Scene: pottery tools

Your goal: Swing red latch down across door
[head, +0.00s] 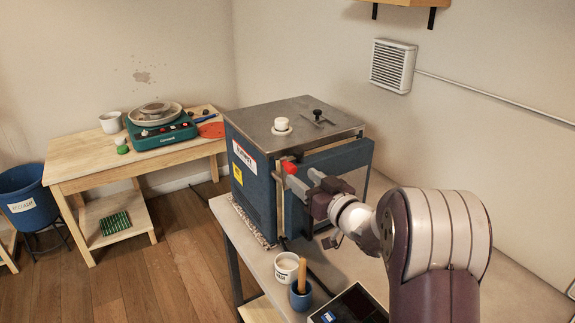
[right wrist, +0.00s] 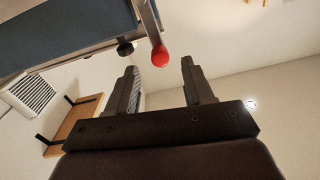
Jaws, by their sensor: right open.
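The red latch knob (head: 289,167) sits at the upper front edge of the blue kiln (head: 258,185). In the right wrist view the red knob (right wrist: 159,56) is at the end of a metal bar (right wrist: 149,20) and shows between and just beyond my fingertips. The blue door panel (head: 345,158) is at the kiln's right side, partly hidden by my arm. My right gripper (head: 296,178) is open and empty close to the knob; its fingers also show in the right wrist view (right wrist: 159,68). Contact with the knob cannot be told. My left gripper is out of view.
The kiln stands on a pale table (head: 262,262). A white cup (head: 286,267) and a blue pot with a wooden handle (head: 300,298) stand in front of it. A dark tray (head: 357,305) lies nearby. A wooden bench (head: 85,168) with a green pottery wheel (head: 162,134) is at left.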

